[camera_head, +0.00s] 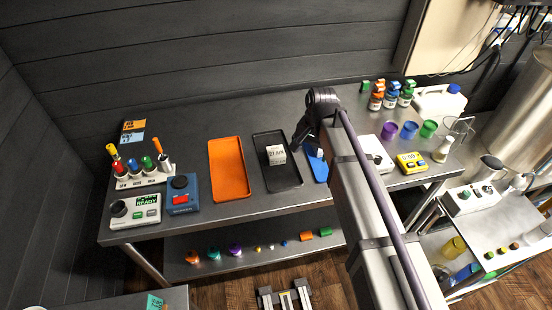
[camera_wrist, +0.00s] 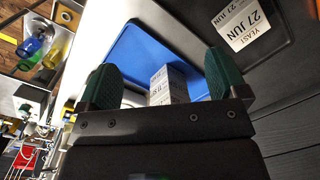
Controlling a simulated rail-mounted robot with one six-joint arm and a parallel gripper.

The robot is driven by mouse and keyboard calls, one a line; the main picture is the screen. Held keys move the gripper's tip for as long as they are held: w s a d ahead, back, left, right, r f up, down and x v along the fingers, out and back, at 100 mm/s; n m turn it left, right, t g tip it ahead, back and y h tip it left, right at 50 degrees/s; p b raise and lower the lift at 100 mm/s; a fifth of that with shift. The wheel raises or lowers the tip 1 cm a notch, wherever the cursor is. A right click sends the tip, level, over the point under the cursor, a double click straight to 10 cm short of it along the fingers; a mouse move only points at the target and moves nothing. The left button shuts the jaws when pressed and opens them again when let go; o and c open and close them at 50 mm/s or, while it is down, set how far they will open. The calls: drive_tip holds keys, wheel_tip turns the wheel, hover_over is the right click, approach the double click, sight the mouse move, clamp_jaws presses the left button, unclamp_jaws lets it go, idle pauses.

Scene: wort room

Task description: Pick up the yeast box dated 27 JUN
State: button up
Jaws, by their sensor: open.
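The yeast box dated 27 JUN (camera_head: 276,155) is a small white box on the black tray (camera_head: 291,182). In the wrist view, its label (camera_wrist: 243,25) reads YEAST 27 JUN, at the upper right. My gripper (camera_wrist: 160,76) is open, with its two green fingers apart. Beyond the fingers, a different white printed box (camera_wrist: 163,80) stands on the blue tray (camera_wrist: 125,62); its date is not clear. The 27 JUN box lies outside the fingers, to their right. In the head view, my gripper (camera_head: 304,137) hangs near the blue tray, right of the black tray; its fingertips are hard to make out.
An orange tray (camera_head: 228,168) lies left of the black tray. A blue scale-like device (camera_head: 181,194) and a pipette stand (camera_head: 143,178) are further left. A white device (camera_head: 372,153), coloured cups and bottles stand to the right. Bare bench lies behind the trays.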

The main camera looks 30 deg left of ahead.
sight(276, 152)
drive_tip(key=a+m, duration=0.1)
drive_tip(key=a, duration=0.5)
drive_tip(key=w+a+m, duration=0.1)
drive_tip(key=a, duration=0.3)
drive_tip(key=shift+f+m, duration=0.2)
drive_tip(key=shift+m, duration=0.1)
drive_tip(key=a+m, duration=0.1)
drive_tip(key=w+a+m, duration=0.1)
drive_tip(key=shift+w+a+r+m, duration=0.15)
drive_tip(key=shift+a+m, duration=0.1)
drive_tip(key=shift+m, duration=0.15)
drive_tip(key=shift+w+m, duration=0.25)
drive_tip(key=shift+m, duration=0.95)
drive_tip(key=shift+s+d+m, duration=0.15)
drive_tip(key=shift+s+m, duration=0.05)
drive_tip(key=shift+m, duration=0.8)
drive_tip(key=f+b, duration=1.1)
drive_tip(key=shift+s+a+f, duration=0.15)
drive_tip(key=shift+s+a, duration=0.25)
drive_tip(key=shift+r, duration=0.25)
drive_tip(key=c, duration=1)
drive_tip(key=shift+r, duration=0.1)
